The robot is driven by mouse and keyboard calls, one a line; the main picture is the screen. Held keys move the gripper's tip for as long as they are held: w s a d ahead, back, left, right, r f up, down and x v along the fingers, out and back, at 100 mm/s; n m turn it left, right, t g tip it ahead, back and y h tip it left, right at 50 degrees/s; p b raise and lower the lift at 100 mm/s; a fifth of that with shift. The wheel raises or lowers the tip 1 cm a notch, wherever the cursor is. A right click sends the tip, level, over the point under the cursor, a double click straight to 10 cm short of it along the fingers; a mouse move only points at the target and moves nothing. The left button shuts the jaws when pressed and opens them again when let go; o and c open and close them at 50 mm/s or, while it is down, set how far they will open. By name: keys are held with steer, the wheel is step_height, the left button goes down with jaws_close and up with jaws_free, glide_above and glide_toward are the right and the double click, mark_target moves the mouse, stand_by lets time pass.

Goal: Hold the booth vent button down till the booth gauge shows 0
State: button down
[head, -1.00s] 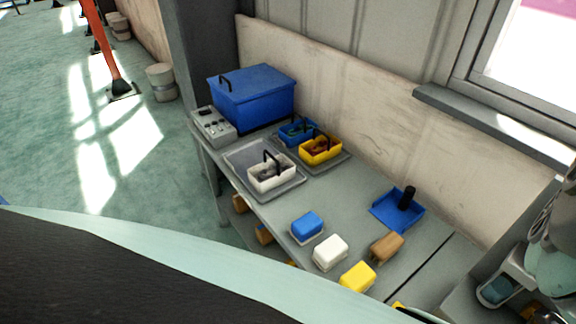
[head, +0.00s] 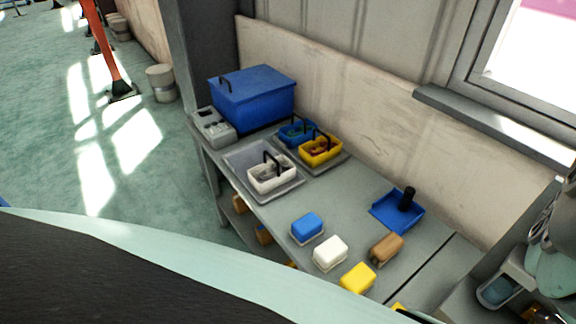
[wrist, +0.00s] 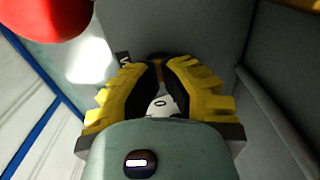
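My gripper (wrist: 158,65) shows in the wrist view with stepped yellow fingers and dark inner sides. Its fingertips come together at the top middle, and I see nothing gripped between them. A small white patch with a dark round mark shows between the finger bases. In the head view a grey control box (head: 213,126) with small dark controls stands at the table's far left corner, beside a blue lidded box (head: 252,98). I cannot tell whether either belongs to the booth. No vent button or gauge reading can be made out.
In the wrist view a red rounded thing (wrist: 45,15) is close at upper left, with grey walls around. In the head view the table holds a grey tray (head: 236,160) with a white basket (head: 270,178), a yellow basket (head: 321,151), coloured blocks and a blue dustpan-like piece (head: 390,214).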

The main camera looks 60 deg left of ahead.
stand_by(0.4)
step_height(320, 180, up, 7)
steer(key=p, duration=0.6)
stand_by(0.4)
steer(key=s+r+p, duration=0.3)
steer(key=s+p, duration=0.2)
steer(key=s, duration=0.5)
steer(key=shift+d, duration=0.15)
stand_by(0.6)
